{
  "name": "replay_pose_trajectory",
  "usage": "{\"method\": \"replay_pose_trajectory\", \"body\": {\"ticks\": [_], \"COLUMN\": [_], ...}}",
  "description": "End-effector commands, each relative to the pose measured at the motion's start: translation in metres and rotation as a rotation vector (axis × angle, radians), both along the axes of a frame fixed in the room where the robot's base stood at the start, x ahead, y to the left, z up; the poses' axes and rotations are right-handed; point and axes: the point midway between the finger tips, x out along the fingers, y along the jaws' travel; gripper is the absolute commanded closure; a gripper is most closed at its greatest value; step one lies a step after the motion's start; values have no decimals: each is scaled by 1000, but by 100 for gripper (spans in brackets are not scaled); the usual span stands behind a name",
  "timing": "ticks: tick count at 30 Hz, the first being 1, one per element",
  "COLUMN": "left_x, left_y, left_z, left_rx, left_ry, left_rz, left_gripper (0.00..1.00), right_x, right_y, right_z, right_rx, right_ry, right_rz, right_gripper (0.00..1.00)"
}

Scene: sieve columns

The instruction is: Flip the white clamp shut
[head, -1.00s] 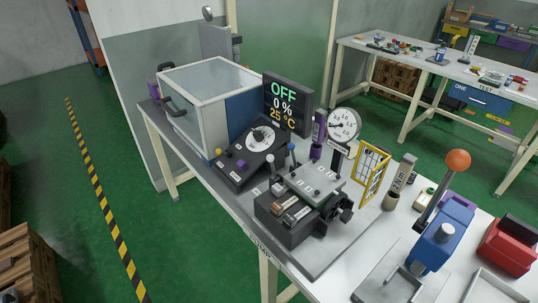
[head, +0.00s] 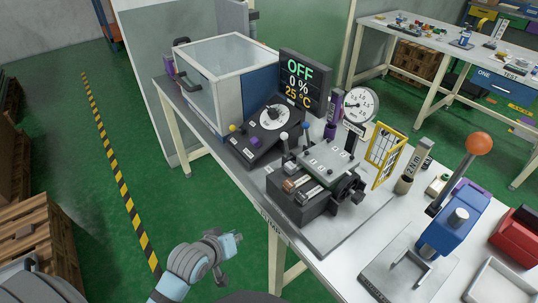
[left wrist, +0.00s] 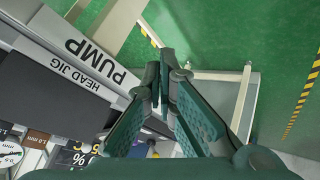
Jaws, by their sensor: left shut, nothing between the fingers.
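The pump head jig is a dark block with a grey plate (head: 326,157) on top, standing on the bench. My left gripper (head: 232,243) is shut and empty, off the bench's front edge, left of and apart from the jig. In the left wrist view its fingertips (left wrist: 166,56) meet above the floor, beside the bench edge. The clamp cannot be made out there.
A control box with a dial (head: 270,117) stands left of the jig, with a display (head: 303,82) behind. A pressure gauge (head: 361,104) and yellow grid frame (head: 386,146) stand behind and right. A blue lever press (head: 450,230) is further right. Open floor lies before the bench.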

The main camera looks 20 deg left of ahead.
Motion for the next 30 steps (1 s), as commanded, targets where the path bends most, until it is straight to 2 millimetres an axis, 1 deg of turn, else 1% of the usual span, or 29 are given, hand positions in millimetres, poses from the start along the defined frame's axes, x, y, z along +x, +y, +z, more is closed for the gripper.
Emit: {"method": "replay_pose_trajectory", "body": {"ticks": [1,2,3,5,6,9,12,15,25,28,30], "left_x": [32,53,80,117,138,175,193,198,200,209,219], "left_y": [2,4,7,15,21,37,48,52,51,51,51], "left_z": [14,24,38,61,77,111,131,139,138,136,134], "left_rx": [-102,-187,-306,-494,-617,-869,-1022,-1079,-1081,-1082,-1082], "left_ry": [-87,-146,-224,-330,-395,-515,-578,-601,-601,-602,-603], "left_rz": [81,139,215,317,376,473,519,533,534,534,533], "left_gripper": [100,100,100,100,100,100,100,100,100,100,100], "right_x": [0,0,0,0,0,0,1,1,0,0,0], "right_y": [0,0,0,-1,-1,-1,-1,-1,-1,-1,-1], "right_z": [0,0,0,0,0,0,0,0,-2,-8,-15], "right_rx": [0,0,-1,-1,-1,-1,-2,-2,-2,-2,-2], "right_ry": [0,0,0,0,0,0,0,0,0,0,0], "right_rz": [0,0,0,0,0,1,1,1,1,1,1], "right_gripper": [60,60,60,60,60,60,60,60,60,60,60]}}
